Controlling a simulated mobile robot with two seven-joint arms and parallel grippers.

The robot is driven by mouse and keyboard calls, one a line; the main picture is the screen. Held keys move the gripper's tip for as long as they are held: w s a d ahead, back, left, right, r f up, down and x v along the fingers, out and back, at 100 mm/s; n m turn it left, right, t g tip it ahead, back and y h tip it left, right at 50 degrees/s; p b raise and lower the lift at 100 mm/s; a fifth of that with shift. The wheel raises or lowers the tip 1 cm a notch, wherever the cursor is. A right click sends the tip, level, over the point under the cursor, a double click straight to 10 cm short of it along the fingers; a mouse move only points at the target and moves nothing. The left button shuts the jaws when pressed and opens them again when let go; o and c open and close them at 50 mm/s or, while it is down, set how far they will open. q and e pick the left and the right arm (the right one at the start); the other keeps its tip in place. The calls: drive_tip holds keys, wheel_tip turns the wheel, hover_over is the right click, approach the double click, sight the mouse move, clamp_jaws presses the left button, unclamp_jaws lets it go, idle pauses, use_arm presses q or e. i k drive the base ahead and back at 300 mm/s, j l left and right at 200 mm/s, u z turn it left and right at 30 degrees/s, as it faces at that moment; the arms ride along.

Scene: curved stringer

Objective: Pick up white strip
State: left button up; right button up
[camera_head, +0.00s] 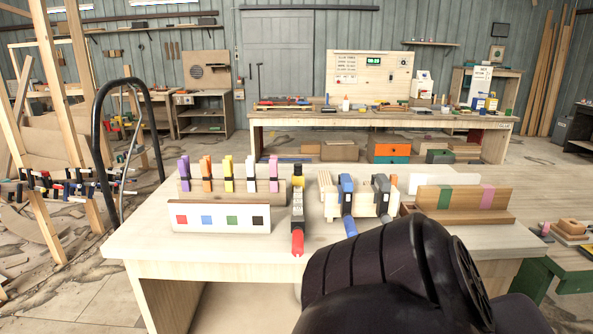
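A wooden rack (186,185) on the near table holds several upright coloured strips in a row: purple, orange, yellow, white and pink. The white strip (251,174) stands between the yellow strip (229,174) and the pink strip (274,173). Part of my black arm shows large at the front right, over the table's front edge. Neither of my grippers can be seen, and nothing touches the white strip.
The board carries red, blue, green and black squares. Red-tipped (297,240), blue (348,205) and grey (382,195) clamps stand right of it. A wooden block with green and pink bands (465,197) is farther right. The table's (160,245) front left is clear.

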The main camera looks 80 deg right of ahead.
sight(414, 179)
drive_tip(key=z, duration=3.5)
drive_tip(key=u, duration=0.65)
drive_tip(key=l+u, duration=0.2)
drive_tip(key=u, duration=0.15)
drive_tip(key=l+u, duration=0.2)
drive_tip(key=u, duration=0.15)
drive_tip(key=l+u, duration=0.55)
drive_tip(key=l, duration=0.15)
drive_tip(key=k+l+u, duration=0.1)
drive_tip(key=l+u, duration=0.2)
drive_tip(key=k+l+u, duration=0.1)
drive_tip(key=l, duration=0.2)
drive_tip(key=k+l, duration=0.1)
drive_tip(key=l, duration=0.2)
drive_tip(key=k+l+u, duration=0.15)
drive_tip(key=l, duration=0.15)
drive_tip(key=k+l, duration=0.15)
drive_tip(key=l, duration=0.25)
drive_tip(key=k+l, duration=0.15)
drive_tip(key=l, duration=0.25)
